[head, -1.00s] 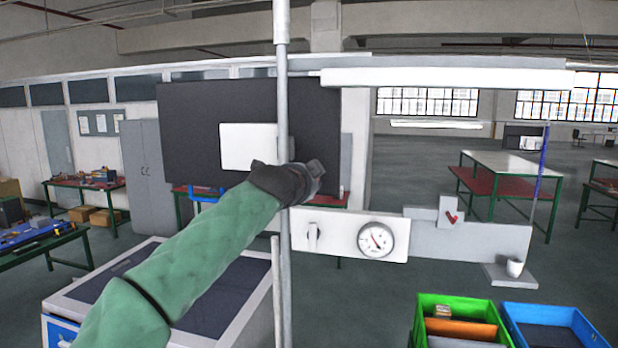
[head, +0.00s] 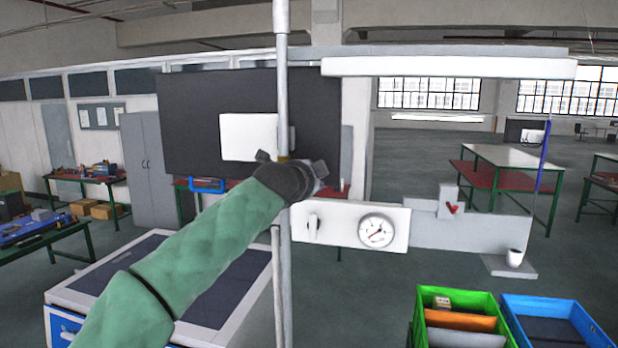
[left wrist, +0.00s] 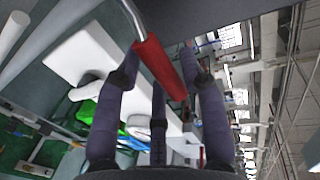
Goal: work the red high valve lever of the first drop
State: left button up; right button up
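The red lever grip (left wrist: 160,68) shows in the left wrist view as a slanted red sleeve on a metal rod. It lies between the spread fingers of my left gripper (left wrist: 162,75); I cannot tell whether they touch it. In the head view my left gripper (head: 292,178) is at the grey vertical pipe (head: 282,100), with its fingers spread, and the lever is hidden behind it. A round gauge (head: 376,232) sits on a white panel (head: 340,222) just below right, its needle pointing to the lower left. My right gripper is not in view.
A small light lever (head: 313,228) is on the panel left of the gauge. A grey block with a red mark (head: 452,208) and a white cup (head: 514,258) stand to the right. Green (head: 425,310) and blue (head: 588,326) bins are at lower right.

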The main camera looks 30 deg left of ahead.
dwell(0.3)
pick_arm(q)
jog(key=v, duration=1.2)
